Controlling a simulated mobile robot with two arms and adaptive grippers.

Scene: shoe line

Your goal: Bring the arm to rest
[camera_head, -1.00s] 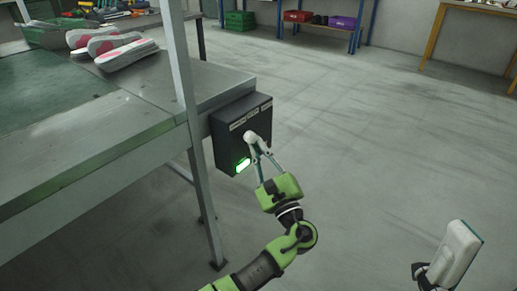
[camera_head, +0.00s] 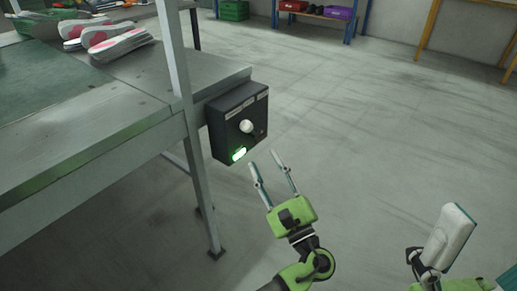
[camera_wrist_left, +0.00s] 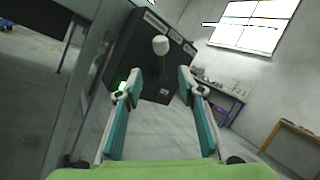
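My left gripper (camera_head: 267,166) is open and empty. It is apart from the dark control box (camera_head: 222,134), below and to the right of it in the head view. The box is fixed to the end of the workbench and has a white knob (camera_head: 246,126) and a lit green light (camera_head: 239,154). In the left wrist view the knob (camera_wrist_left: 161,45) shows beyond the open fingers (camera_wrist_left: 157,85), with nothing between them. My right gripper (camera_head: 447,235) is at the lower right of the head view. One pale pad shows, and its opening cannot be made out.
The workbench (camera_head: 95,130) with its metal post (camera_head: 173,50) stands at the left, with pale shoe parts (camera_head: 118,44) on it. A shelf with a red bin (camera_head: 294,5) and a purple bin (camera_head: 338,12) is at the back. The floor to the right is clear.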

